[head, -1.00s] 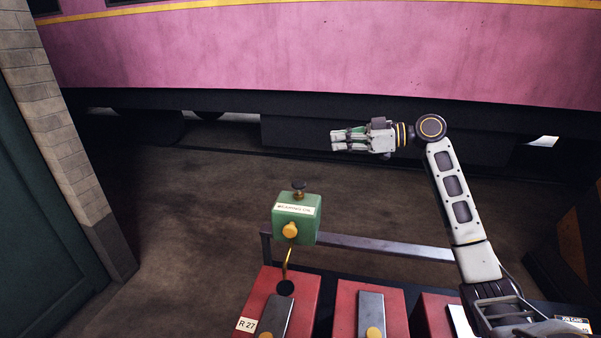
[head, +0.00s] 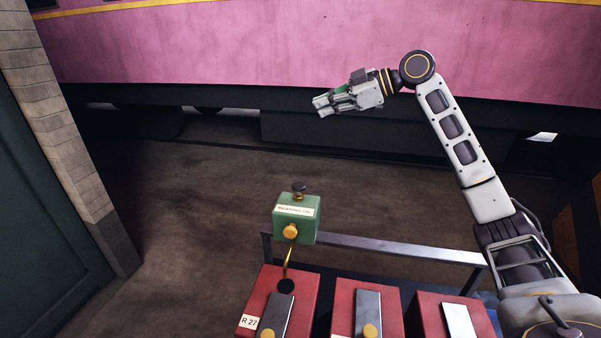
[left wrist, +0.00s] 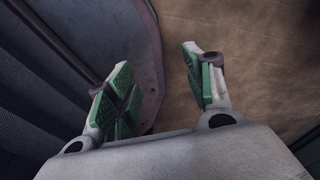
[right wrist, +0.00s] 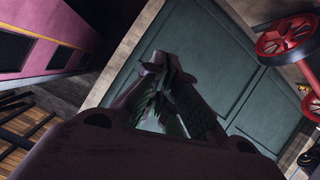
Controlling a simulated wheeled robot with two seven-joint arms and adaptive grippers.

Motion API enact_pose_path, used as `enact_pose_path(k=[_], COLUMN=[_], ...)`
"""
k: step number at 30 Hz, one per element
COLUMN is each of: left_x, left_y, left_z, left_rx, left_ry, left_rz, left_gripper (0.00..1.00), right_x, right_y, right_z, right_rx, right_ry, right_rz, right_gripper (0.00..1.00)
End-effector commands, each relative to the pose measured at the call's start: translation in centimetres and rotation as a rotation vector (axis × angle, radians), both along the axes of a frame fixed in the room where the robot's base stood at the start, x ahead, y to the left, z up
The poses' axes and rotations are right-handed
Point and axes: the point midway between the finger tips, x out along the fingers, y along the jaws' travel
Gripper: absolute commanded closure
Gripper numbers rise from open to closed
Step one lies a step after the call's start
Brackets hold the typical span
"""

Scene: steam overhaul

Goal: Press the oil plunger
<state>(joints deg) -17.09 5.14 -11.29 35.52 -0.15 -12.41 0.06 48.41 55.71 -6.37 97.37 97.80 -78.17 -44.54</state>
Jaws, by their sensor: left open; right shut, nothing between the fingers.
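The oil box (head: 296,222) is a green block with a label, mounted at the far end of the bench in the head view. A dark plunger knob (head: 299,187) stands up on its top. A brass knob (head: 290,231) is on its front, and a thin brass spout runs down to a dark hole in a red block. My right gripper (head: 322,107) is shut and empty, above and beyond the plunger, apart from it. It also shows shut in the right wrist view (right wrist: 166,62). My left gripper (left wrist: 160,88) is open and empty in the left wrist view.
Several red blocks (head: 368,294) with metal plates stand along the near edge. A metal rail (head: 400,249) runs behind them. A pink carriage (head: 320,48) fills the back. A brick pillar and a green door (head: 40,200) are at left. Air around the oil box is clear.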

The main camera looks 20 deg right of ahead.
Motion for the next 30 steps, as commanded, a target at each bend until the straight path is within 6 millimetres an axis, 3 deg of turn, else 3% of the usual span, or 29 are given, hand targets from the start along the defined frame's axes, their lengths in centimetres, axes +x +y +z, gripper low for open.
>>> enact_pose_path(k=[5, 17, 30], left_x=[-0.1, -0.2, -0.3], left_y=[-1.1, -1.4, -0.9], left_z=[0.5, 0.5, 0.5], left_rx=[-0.011, -0.015, -0.010], left_ry=[0.001, 0.004, 0.006], left_rz=[0.003, 0.001, 0.001], left_gripper=[0.48, 0.48, 0.48], right_x=[0.6, 1.1, 0.6], right_y=[-0.1, -0.3, -0.9], right_z=[-1.7, -10.4, -11.2], right_rx=[-0.064, -0.126, -0.082], right_ry=[0.072, 0.327, 0.448], right_rz=[-0.018, -0.068, -0.146], right_gripper=[1.00, 1.00, 1.00])
